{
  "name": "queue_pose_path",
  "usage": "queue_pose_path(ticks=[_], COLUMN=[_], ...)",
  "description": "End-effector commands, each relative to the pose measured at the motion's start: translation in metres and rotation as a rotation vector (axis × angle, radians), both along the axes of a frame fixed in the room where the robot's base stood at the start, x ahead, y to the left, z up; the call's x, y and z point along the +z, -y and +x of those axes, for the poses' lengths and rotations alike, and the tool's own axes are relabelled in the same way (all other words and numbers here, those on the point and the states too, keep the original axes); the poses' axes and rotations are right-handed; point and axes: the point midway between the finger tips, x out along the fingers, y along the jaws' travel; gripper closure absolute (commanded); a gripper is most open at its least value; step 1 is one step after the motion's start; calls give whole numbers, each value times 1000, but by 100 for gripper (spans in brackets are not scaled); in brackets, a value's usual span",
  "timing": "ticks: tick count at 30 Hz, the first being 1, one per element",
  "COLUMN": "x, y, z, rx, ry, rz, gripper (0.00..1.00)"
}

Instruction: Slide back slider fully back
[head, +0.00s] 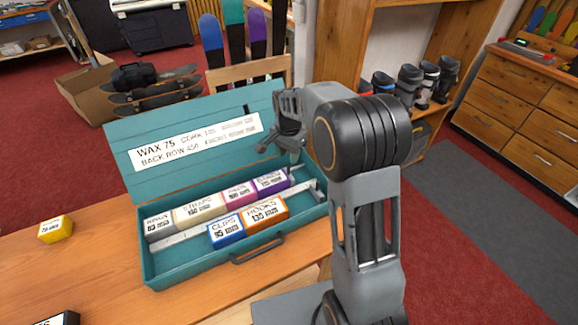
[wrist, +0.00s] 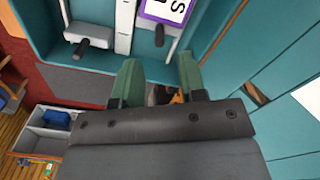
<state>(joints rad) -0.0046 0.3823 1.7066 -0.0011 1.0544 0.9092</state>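The teal box (head: 175,273) stands open on the bench with its lid (head: 170,120) raised. Its back row holds grey, cream, pink and purple boxes; the purple box (head: 271,181) is at the right end. In the wrist view, a dark peg, seemingly the back slider's (wrist: 158,36), shows just below the purple box (wrist: 166,8). The front slider (head: 316,187), a grey block with a dark peg, shows at left in the wrist view (wrist: 88,34). My gripper (head: 281,150) is above the back right corner. Its fingers (wrist: 157,68) are open and empty, apparently short of the peg.
A yellow block (head: 55,230) is on the bench at left. The raised lid stands close behind my gripper.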

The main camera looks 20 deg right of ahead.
Motion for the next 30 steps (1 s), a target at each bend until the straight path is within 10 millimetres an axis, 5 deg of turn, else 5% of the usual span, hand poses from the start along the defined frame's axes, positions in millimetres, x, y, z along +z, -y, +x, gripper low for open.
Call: queue_pose_path(ticks=[12,25,30], x=[-52,-58,-58], y=[0,0,0], z=[0,0,0], rx=[1,2,2], ry=[-1,0,0], rz=[0,0,0], gripper=[62,62,78])
